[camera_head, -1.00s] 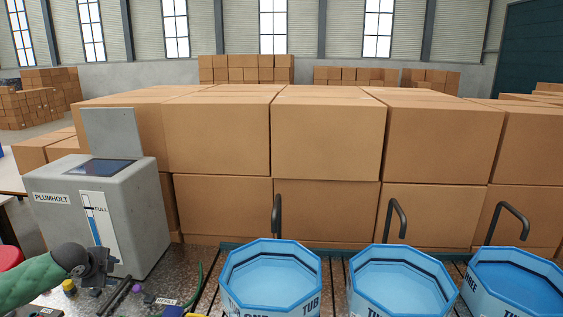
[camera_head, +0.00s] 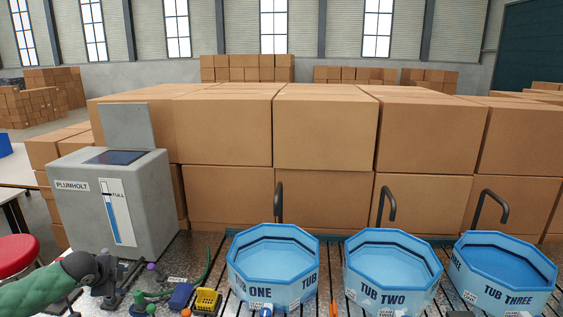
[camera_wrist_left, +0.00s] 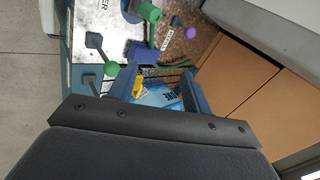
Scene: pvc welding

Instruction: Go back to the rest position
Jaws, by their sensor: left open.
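My left gripper (camera_head: 112,297) is at the lower left of the head view, at the end of a green-sleeved arm, in front of the grey PLUMHOLT machine (camera_head: 115,208). In the left wrist view its two fingers (camera_wrist_left: 160,85) stand apart, with nothing held between them. Beyond the fingers, part of a blue tub (camera_wrist_left: 158,96) and a small yellow thing show in the distance. My right gripper is not in view.
Three blue octagonal tubs, tub one (camera_head: 250,285), tub two (camera_head: 385,297) and tub three (camera_head: 500,297), stand along the bench. A yellow basket (camera_head: 207,301) and small coloured parts lie near my left gripper. Stacked cardboard boxes (camera_head: 325,130) form a wall behind.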

